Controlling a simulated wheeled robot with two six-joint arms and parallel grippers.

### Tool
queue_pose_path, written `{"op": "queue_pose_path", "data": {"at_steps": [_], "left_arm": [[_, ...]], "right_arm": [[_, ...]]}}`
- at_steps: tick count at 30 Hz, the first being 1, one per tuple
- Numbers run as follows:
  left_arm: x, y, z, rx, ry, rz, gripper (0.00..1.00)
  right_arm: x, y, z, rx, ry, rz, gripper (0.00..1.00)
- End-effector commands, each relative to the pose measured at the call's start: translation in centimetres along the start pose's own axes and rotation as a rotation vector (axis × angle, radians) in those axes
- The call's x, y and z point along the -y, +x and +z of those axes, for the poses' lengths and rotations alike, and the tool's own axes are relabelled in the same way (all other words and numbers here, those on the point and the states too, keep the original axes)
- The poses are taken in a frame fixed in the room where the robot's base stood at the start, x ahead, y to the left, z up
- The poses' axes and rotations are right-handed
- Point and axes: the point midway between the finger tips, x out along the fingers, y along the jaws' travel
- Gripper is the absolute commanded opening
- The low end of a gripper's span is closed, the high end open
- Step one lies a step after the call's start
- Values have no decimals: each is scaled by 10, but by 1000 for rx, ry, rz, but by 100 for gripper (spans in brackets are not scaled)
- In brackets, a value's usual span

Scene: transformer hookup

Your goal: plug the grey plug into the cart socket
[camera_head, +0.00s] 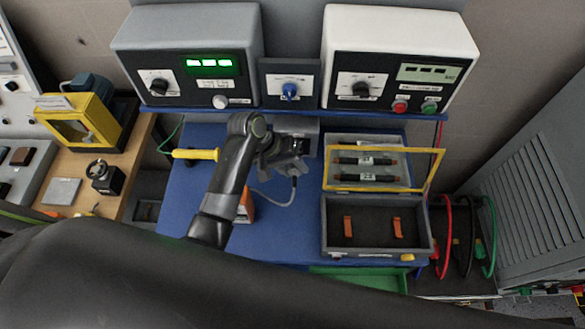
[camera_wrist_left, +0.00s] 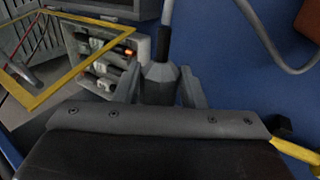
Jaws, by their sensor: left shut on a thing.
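My left gripper (camera_head: 285,160) is over the blue cart top, in front of a grey block (camera_head: 303,125). In the left wrist view, the gripper (camera_wrist_left: 160,92) is shut on the grey plug (camera_wrist_left: 160,78), which sits between its two fingers. The plug's grey cable (camera_head: 289,192) leaves it and curves down over the blue top. In the left wrist view, the cable rises from the plug's dark collar. I cannot make out the socket opening; the gripper and wrist hide part of the grey block. My right gripper is not in view.
An open case with a yellow-framed lid (camera_head: 330,185) stands to the right. A yellow handle (camera_head: 195,154) lies left of the gripper. Two control boxes stand behind, the left one with a green display (camera_head: 210,64). Bare blue top (camera_head: 285,240) shows in front.

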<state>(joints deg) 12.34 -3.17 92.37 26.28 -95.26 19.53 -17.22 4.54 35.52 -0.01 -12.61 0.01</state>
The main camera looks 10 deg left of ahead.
Motion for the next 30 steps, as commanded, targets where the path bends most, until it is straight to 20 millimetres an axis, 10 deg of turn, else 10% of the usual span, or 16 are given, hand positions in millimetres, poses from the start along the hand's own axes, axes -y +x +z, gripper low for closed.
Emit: {"op": "queue_pose_path", "data": {"at_steps": [18, 19, 24, 30], "left_arm": [[0, 0, -12, -3, 1, 0, 17], [0, 0, -12, -3, 1, 0, 38], [0, 0, -12, -2, 1, 0, 60], [0, 0, -12, -1, 0, 0, 62]], "right_arm": [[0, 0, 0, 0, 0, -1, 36], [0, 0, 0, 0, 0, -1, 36], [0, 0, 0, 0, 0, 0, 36], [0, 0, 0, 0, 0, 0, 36]]}}
